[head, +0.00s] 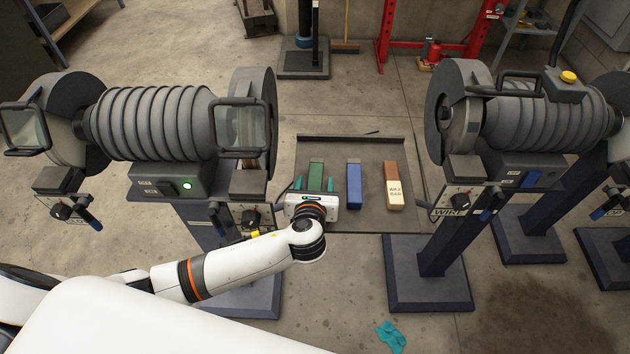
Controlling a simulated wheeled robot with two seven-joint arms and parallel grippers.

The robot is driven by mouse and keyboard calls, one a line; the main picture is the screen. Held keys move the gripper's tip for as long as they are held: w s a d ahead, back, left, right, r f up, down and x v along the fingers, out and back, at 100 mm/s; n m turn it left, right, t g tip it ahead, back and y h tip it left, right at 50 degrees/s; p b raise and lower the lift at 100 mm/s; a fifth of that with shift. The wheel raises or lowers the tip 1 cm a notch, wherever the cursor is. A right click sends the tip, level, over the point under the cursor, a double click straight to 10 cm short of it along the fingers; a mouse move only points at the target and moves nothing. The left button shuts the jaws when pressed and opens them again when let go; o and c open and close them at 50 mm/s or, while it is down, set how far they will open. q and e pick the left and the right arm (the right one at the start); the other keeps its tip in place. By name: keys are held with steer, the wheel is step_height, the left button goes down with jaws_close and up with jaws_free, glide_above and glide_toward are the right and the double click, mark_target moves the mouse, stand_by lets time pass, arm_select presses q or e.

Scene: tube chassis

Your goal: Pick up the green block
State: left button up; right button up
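The green block (316,170) stands or lies at the left of a dark tray (372,152), between two bench machines. My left gripper (315,183) is over the near end of this block. Its two teal fingers are apart, one on each side of the block, with small gaps visible. The white gripper body hides the block's near end. I cannot tell how low the fingertips are relative to the block. My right gripper is not in view.
A blue block (354,185) and a brown and cream wax bar (393,187) are to the right on the tray. Grey machines on pedestals (155,122) (535,118) flank the tray. A teal rag (391,337) lies on the floor in front.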

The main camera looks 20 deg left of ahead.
arm_select(q)
steer(key=c, duration=1)
